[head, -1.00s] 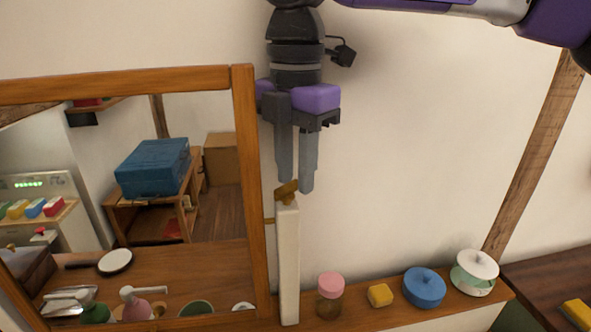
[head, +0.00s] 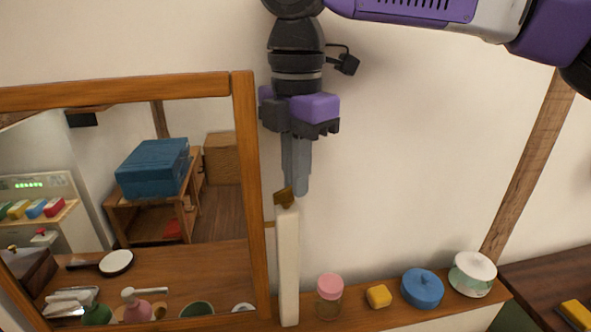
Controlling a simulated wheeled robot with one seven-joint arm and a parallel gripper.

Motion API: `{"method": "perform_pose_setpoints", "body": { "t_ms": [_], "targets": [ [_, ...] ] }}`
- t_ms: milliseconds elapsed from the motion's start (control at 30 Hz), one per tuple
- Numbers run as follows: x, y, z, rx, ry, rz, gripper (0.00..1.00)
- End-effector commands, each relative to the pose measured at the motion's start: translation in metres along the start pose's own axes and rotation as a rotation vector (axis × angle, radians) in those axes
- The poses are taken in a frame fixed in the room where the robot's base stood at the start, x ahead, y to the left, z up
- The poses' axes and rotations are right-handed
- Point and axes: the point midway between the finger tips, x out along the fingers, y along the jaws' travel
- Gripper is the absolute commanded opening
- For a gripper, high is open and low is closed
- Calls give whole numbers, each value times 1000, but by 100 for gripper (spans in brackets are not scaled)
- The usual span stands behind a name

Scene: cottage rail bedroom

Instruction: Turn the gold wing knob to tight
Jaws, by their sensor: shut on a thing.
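The gold wing knob (head: 284,198) sits on top of a white upright post (head: 288,265) beside the mirror's right edge. My gripper (head: 299,190) points straight down over the post. Its two grey fingers look close together and partly overlap in this view. Their tips are at the knob, and the jaws are shut on it. Part of the knob still shows to the left of the fingertips. The exact contact between fingers and wing is hard to see.
A wood-framed mirror (head: 243,180) stands close on the left. On the shelf (head: 388,316) right of the post are a pink-lidded jar (head: 330,296), a yellow block (head: 378,296), a blue lidded pot (head: 422,288) and a white-lidded tin (head: 472,274). The wall space right of my gripper is clear.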

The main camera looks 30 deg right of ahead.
Motion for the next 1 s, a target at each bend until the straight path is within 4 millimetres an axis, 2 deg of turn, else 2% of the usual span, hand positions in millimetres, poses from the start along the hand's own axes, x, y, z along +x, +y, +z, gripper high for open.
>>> {"method": "perform_pose_setpoints", "body": {
  "t_ms": [600, 1000],
  "targets": [
    [-2, -8, -3, 439, 4, -1, 0],
    [-1, -10, -3, 569, 0, 0, 0]
  ]
}}
